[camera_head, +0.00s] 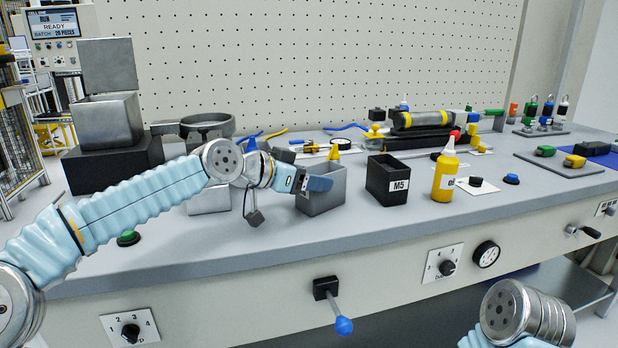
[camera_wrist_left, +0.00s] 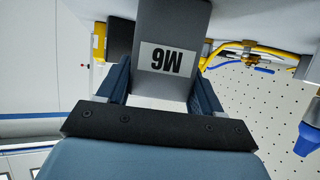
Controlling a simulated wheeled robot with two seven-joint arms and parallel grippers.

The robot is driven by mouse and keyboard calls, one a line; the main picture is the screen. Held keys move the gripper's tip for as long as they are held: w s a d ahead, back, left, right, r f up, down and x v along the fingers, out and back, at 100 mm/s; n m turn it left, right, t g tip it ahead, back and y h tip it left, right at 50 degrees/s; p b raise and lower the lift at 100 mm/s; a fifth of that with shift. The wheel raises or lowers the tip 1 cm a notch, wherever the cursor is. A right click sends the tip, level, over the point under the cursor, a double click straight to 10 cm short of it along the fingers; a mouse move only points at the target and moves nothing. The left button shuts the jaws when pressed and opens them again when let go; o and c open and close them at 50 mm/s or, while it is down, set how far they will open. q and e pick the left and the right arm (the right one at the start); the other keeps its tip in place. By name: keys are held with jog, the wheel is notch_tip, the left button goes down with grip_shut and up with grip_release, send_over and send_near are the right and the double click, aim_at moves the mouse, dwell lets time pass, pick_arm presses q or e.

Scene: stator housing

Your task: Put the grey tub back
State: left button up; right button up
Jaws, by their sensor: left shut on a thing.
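The grey tub (camera_head: 322,203) is at the middle of the bench, left of the black M5 tub. My left gripper (camera_head: 316,184) comes in from the left and is shut on it near the rim. In the left wrist view the tub (camera_wrist_left: 176,22) sits between the blue fingers, and its M6 label reads upside down there. The tub looks roughly upright in the head view. I cannot tell whether its base touches the bench. My right gripper is out of view; only part of the right arm shows at the lower right.
The black M5 tub (camera_head: 388,182) stands close on the right, then a yellow oil bottle (camera_head: 445,172). A light grey box (camera_head: 208,200) is partly behind my left forearm. A green button (camera_head: 128,238) and blue button (camera_head: 511,179) sit on the bench. The front strip is clear.

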pick_arm(q)
jog(key=o, duration=1.6)
jog(key=shift+r, duration=0.1)
jog(key=shift+s+a, duration=0.15)
jog(key=shift+a, duration=0.2)
jog(key=shift+b+v, duration=1.95)
jog(key=shift+v, duration=3.75)
jog(key=shift+d, duration=0.1)
